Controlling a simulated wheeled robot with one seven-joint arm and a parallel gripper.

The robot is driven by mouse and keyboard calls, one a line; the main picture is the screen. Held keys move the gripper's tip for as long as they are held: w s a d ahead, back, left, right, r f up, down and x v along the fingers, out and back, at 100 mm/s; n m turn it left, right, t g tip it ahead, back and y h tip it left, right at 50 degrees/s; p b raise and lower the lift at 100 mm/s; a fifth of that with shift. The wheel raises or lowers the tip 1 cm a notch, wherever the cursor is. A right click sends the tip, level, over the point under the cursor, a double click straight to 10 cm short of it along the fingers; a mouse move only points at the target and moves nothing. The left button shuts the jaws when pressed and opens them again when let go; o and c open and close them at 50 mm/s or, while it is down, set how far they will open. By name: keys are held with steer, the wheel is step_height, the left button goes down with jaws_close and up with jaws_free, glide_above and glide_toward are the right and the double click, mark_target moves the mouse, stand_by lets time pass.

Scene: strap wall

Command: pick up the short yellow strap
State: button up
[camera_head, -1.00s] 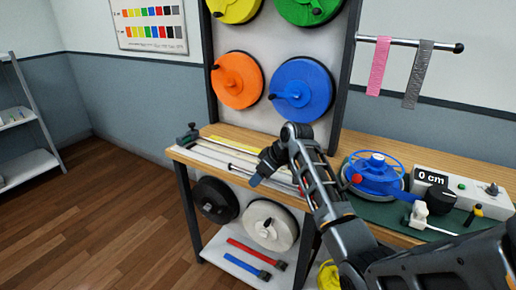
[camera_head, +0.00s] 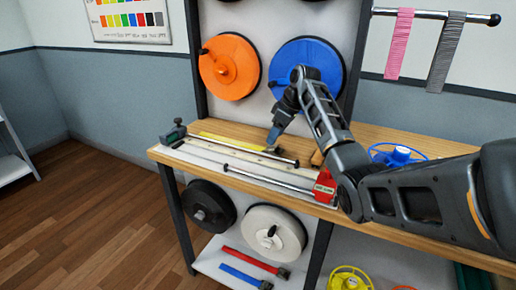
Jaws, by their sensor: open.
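A yellow strap (camera_head: 228,142) lies flat along the back of the wooden bench (camera_head: 360,208), behind the measuring rail. Its right end runs to a small dark piece beneath my gripper. My gripper (camera_head: 272,138) points down at that right end, close above it. The jaws are open, but the fingers look small and I cannot tell whether they touch the strap.
A rail with metal rods (camera_head: 255,176) and a red block (camera_head: 326,188) lie in front of the strap. A green-grey clamp (camera_head: 173,133) stands at the left end. Large orange (camera_head: 230,67) and blue (camera_head: 305,78) reels hang behind. Red and blue straps lie on the lower shelf.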

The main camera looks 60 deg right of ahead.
mark_target(270, 149)
steer(key=x, duration=0.5)
steer(key=shift+s+f, duration=0.1)
steer(key=shift+s, duration=0.05)
steer(key=c, duration=0.8)
steer(key=shift+c, duration=0.2)
